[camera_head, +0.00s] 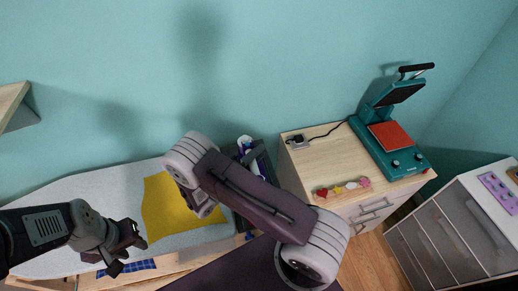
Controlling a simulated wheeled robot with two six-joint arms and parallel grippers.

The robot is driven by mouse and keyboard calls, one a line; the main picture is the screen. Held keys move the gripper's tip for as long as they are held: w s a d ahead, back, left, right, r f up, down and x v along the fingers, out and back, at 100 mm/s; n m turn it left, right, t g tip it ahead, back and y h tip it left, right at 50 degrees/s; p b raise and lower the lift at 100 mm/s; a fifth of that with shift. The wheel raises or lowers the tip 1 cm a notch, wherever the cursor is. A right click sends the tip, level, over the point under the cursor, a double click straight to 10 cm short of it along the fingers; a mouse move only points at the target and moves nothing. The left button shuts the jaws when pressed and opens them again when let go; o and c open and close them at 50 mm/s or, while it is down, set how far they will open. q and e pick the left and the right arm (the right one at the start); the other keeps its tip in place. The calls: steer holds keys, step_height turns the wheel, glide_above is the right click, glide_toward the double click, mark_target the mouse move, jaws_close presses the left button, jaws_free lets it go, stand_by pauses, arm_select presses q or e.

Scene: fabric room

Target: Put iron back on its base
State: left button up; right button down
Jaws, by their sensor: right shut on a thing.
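A small white and purple object (245,145), which looks like part of the iron, shows just above my right arm. It is beside a dark stand (265,161), probably the base, at the right end of the ironing board (78,189). My right arm covers most of both, so I cannot tell whether the iron touches the base. My right gripper is hidden behind its own arm. My left gripper (130,251) is open and empty over the board's front edge, left of a yellow cloth (160,207).
A wooden cabinet (301,168) stands on the right. It carries a teal heat press (368,137), a plug with a black cord (298,142) and small colourful shapes (338,188). A grey drawer unit (445,240) stands at far right. A blue checked cloth (140,265) lies below the board.

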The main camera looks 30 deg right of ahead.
steer(key=shift+w+f, duration=0.15)
steer(key=shift+f, duration=0.45)
steer(key=shift+f, duration=0.15)
steer(key=c, duration=1.2)
jaws_free()
